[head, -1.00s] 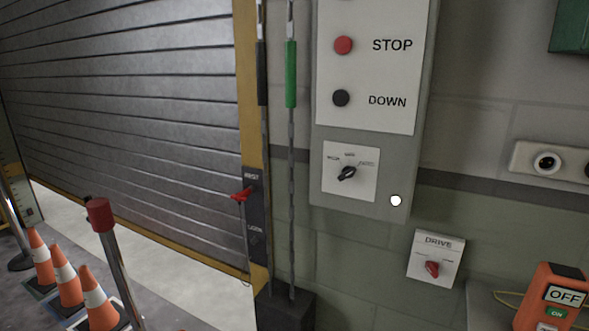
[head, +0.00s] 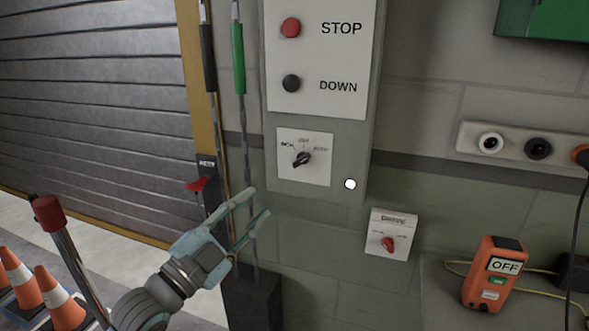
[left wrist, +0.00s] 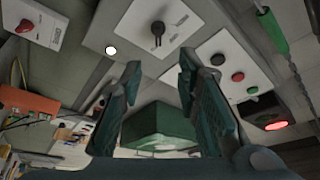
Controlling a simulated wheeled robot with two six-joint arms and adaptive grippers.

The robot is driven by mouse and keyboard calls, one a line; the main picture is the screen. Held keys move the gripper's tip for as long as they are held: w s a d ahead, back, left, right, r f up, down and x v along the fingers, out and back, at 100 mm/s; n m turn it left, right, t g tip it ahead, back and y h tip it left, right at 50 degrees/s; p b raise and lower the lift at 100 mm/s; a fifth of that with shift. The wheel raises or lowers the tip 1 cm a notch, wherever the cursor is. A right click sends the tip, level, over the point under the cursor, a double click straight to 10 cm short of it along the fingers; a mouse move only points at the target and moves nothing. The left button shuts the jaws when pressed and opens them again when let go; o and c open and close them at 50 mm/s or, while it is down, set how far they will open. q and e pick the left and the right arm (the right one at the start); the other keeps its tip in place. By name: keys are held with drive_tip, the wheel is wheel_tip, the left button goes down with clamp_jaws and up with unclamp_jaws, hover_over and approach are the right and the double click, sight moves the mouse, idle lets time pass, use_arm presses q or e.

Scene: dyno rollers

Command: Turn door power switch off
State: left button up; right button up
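A grey door control box (head: 350,150) on the wall carries a red STOP button (head: 291,27), a black DOWN button (head: 291,83) and a black rotary knob (head: 302,159) on a white plate; its small labels are unclear. Below right, a white plate marked DRIVE (head: 405,222) has a red rotary switch (head: 387,244). My left gripper (head: 257,203) is open and empty, below left of the black knob and apart from it. In the left wrist view the black knob (left wrist: 157,31) is above the fingers, and the red switch (left wrist: 25,26) is at upper left. My right gripper is not in view.
A ribbed roller door (head: 90,110) stands at left. Hanging chains with a green sleeve (head: 238,58) run beside the box. A red-topped post (head: 48,212) and orange cones (head: 58,300) stand lower left. An orange device reading OFF (head: 492,275) is lower right.

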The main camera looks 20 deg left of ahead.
sight(298, 164)
use_arm(q)
drive_tip(key=x, duration=1.4)
drive_tip(key=shift+p, duration=0.3)
drive_tip(key=shift+f, duration=0.1)
drive_tip(key=shift+c, duration=0.4)
clamp_jaws()
